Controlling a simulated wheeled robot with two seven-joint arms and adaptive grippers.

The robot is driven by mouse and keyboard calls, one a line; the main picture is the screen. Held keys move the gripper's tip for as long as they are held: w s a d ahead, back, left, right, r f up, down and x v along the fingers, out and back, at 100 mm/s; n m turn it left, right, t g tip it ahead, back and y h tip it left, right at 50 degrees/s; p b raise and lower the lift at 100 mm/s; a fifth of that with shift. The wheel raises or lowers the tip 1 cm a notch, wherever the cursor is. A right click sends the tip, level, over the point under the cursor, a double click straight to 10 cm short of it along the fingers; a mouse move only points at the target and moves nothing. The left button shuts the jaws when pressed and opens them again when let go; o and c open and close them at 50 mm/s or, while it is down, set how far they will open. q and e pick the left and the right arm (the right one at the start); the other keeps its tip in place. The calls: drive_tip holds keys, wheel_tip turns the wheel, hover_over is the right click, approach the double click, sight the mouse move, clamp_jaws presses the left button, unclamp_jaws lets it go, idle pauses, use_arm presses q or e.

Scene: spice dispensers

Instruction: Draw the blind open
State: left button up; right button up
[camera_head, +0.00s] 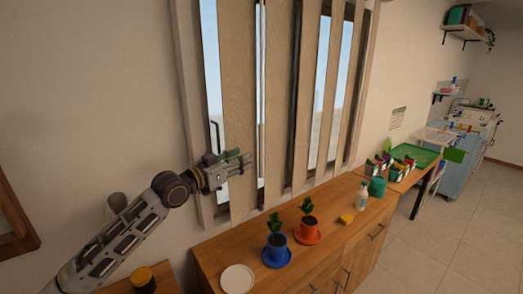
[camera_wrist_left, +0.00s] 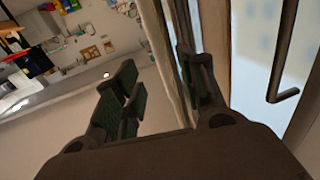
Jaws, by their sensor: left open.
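The blind (camera_head: 276,95) is a row of tall wooden vertical slats across the window, with gaps of glass between several of them. My left gripper (camera_head: 240,163) is open at the left part of the blind, in front of the slats at about mid-height. In the left wrist view, my open left gripper (camera_wrist_left: 165,95) has its two fingers apart, with a slat edge (camera_wrist_left: 160,50) running up close to the right finger. I cannot tell whether the finger touches the slat. A dark bent handle (camera_wrist_left: 285,95) shows against the glass at right. My right gripper is not in view.
A wooden cabinet (camera_head: 335,252) stands below the window. On it are a white plate (camera_head: 237,279), a blue pot (camera_head: 276,246), a red pot (camera_head: 309,228), a yellow sponge (camera_head: 346,218) and a bottle (camera_head: 361,196). Tiled floor is clear at right.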

sight(261, 150)
use_arm(q)
drive_tip(key=shift+p+x, duration=1)
drive_tip(key=shift+x, duration=4.15)
clamp_jaws()
